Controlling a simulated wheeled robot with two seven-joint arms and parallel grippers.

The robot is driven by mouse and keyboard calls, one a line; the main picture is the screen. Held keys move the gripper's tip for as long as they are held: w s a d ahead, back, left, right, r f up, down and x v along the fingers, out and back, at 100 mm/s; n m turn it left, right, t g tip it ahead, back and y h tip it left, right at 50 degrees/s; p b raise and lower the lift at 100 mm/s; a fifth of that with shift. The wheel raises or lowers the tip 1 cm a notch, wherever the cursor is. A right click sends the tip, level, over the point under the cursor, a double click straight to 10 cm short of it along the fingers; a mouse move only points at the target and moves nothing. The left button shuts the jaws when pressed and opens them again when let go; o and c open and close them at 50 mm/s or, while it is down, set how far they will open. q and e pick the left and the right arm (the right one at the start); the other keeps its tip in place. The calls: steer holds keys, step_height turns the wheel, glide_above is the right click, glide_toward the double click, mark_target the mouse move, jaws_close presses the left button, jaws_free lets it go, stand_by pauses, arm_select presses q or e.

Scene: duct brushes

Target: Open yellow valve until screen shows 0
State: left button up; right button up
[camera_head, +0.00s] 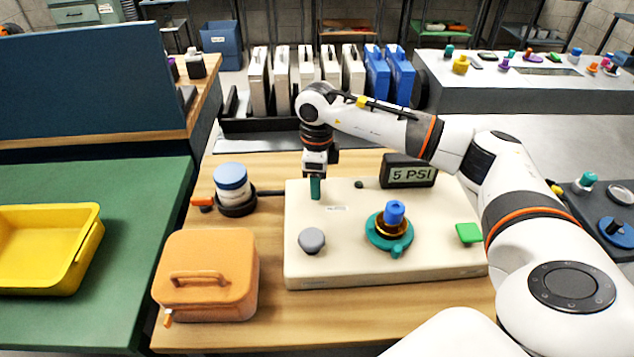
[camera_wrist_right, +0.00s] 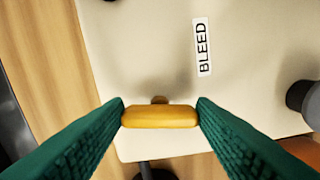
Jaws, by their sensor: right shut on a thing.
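The yellow valve handle (camera_wrist_right: 160,117) is a rounded bar on a short stem, near the edge of a cream panel (camera_head: 440,265). My right gripper (camera_head: 316,188), with green ribbed fingers, is shut on the two ends of the bar from above. In the head view the fingers hide the valve. A label reading BLEED (camera_wrist_right: 203,47) lies flat on the panel beside it. The dark screen (camera_head: 408,175) stands at the back of the panel and reads 5 PSI. My left gripper is not in view.
On the panel are a grey knob (camera_head: 311,240), a teal fitting with a blue top (camera_head: 393,220) and a green block (camera_head: 468,233). Left of it stand an orange case (camera_head: 210,265) and a blue-white canister (camera_head: 232,182). A yellow tray (camera_head: 50,240) sits on the green table.

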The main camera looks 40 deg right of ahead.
steer(key=shift+w+r+n, duration=0.1)
steer(key=shift+r+n, duration=0.05)
steer(key=shift+n, duration=0.35)
steer(key=o, duration=1)
step_height(320, 180, up, 12)
steer(key=shift+f+b, duration=0.1)
steer(key=shift+b, duration=0.45)
